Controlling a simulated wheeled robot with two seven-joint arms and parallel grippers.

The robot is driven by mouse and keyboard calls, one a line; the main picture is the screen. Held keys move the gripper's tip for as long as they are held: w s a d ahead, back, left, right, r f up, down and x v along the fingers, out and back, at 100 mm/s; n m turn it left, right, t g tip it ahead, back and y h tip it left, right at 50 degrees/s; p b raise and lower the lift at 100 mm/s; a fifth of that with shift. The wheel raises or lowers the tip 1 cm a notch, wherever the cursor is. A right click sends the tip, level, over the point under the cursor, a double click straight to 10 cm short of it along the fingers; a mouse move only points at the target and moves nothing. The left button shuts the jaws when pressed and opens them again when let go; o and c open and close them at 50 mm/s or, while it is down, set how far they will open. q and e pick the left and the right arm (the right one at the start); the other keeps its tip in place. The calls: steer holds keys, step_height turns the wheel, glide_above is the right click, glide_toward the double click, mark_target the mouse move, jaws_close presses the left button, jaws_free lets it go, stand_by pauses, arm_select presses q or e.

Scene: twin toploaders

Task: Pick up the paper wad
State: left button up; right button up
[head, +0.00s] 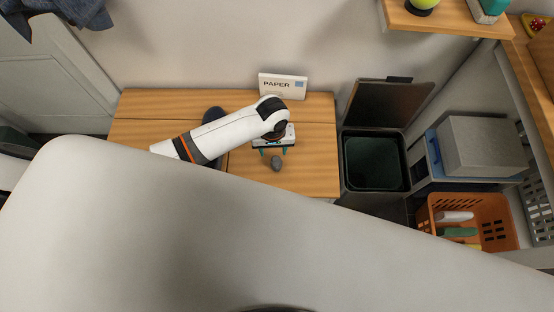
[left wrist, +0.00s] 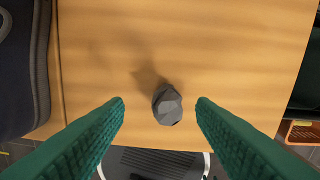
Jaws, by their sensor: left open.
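The paper wad (head: 277,163) is a small grey crumpled lump on the wooden table, near its front edge. In the left wrist view the wad (left wrist: 167,105) lies between and a little beyond the two green fingertips, with its shadow to the upper left. My left gripper (head: 273,151) is open and empty, its fingers pointing down just behind the wad in the head view. In the left wrist view the open fingers (left wrist: 160,104) are apart on both sides of the wad, with no visible contact. My right gripper is not in view.
The wooden table (head: 318,165) is clear around the wad. A "PAPER" sign (head: 283,86) stands at its back. A dark object (head: 213,114) lies left, partly behind my arm. An open-lidded bin (head: 374,163) stands right, beside an orange basket (head: 470,215).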

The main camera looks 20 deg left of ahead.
mark_target(276, 155)
arm_select(q)
steer(key=shift+f, duration=0.65)
steer(key=shift+w+f, duration=0.1)
steer(key=shift+f, duration=0.2)
steer(key=f, duration=0.2)
steer(key=f+b, duration=0.1)
steer(key=f, duration=0.1)
steer(key=shift+d+f, duration=0.1)
steer(key=shift+d, duration=0.3)
steer(key=shift+f+b, duration=0.3)
steer(key=shift+f, duration=0.25)
steer(key=c, duration=1)
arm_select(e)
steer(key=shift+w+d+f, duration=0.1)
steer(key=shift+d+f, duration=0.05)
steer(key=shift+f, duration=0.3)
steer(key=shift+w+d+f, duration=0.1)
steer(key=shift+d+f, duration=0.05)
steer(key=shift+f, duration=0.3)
